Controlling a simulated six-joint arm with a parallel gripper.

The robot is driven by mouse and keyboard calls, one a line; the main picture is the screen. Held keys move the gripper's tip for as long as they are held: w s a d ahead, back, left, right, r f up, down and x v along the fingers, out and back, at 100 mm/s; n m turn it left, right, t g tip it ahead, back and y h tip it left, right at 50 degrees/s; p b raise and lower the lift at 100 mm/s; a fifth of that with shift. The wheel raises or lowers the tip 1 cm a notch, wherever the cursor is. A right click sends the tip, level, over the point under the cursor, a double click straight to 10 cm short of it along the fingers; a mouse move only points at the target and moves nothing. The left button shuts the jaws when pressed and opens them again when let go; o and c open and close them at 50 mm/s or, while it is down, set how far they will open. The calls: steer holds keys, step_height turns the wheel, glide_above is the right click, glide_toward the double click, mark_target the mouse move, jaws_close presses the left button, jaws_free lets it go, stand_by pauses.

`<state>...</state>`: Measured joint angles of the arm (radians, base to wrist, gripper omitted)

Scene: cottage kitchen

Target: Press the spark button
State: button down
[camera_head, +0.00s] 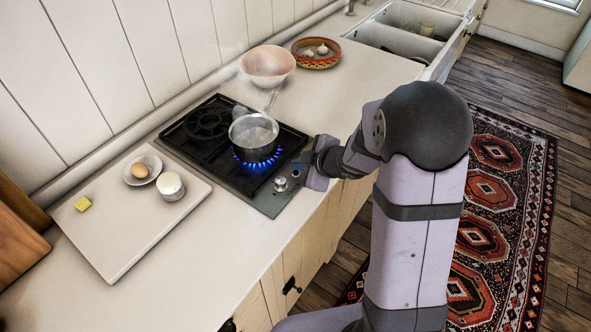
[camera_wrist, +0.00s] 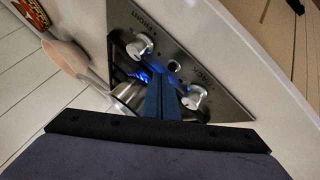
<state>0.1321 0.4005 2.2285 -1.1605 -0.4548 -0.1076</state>
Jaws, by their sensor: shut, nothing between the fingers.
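The spark button (camera_wrist: 174,67) shows in the wrist view as a small dark round button on the hob's steel panel (camera_wrist: 145,25), between two silver knobs, the front one (camera_wrist: 140,47) and the rear one (camera_wrist: 194,97). My gripper (camera_wrist: 162,80) is shut and empty, its blue-lit fingers over the panel just beside the button in the picture; I cannot tell whether they touch it. Blue flame (camera_head: 257,157) burns under the pot.
A steel pot (camera_head: 253,137) stands on the lit burner, its handle pointing back. A pink bowl (camera_head: 267,66) and patterned bowl (camera_head: 316,54) stand beyond the hob. A board (camera_head: 125,235) with egg dish, white cup and yellow block lies on the left.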

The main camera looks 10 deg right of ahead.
step_height(320, 180, up, 6)
steer(key=p, duration=0.5)
steer(key=shift+f, duration=0.25)
steer(key=shift+d, duration=0.1)
stand_by(0.4)
steer(key=s+d+f+m+h, duration=0.1)
steer(key=d, duration=0.1)
steer(key=s+d+f+m+g+h, duration=0.1)
steer(key=d, duration=0.2)
steer(key=s+d+f+m+h, duration=0.1)
steer(key=d+f+h, duration=0.1)
steer(key=shift+s+d+f+m+g, duration=0.15)
steer(key=shift+d+m+g, duration=0.1)
steer(key=shift+m+g, duration=0.15)
steer(key=s+d+f+m+g+h, duration=0.1)
steer(key=s+d+f+m+g, duration=0.15)
steer(key=s, duration=0.45)
steer(key=s+d+f+m+g+h, duration=0.1)
steer(key=s+d+m+g, duration=0.2)
steer(key=s, duration=0.5)
steer(key=s+a+r+m+g, duration=0.3)
steer(key=s+a+m, duration=0.15)
steer(key=s, duration=0.45)
steer(key=a+r+t+y, duration=0.1)
steer(key=a+r+t, duration=0.1)
steer(key=a+r, duration=0.3)
steer(key=shift+w+r+m+y, duration=0.25)
steer(key=shift+w+m+y, duration=0.05)
steer(key=shift+w+y, duration=0.1)
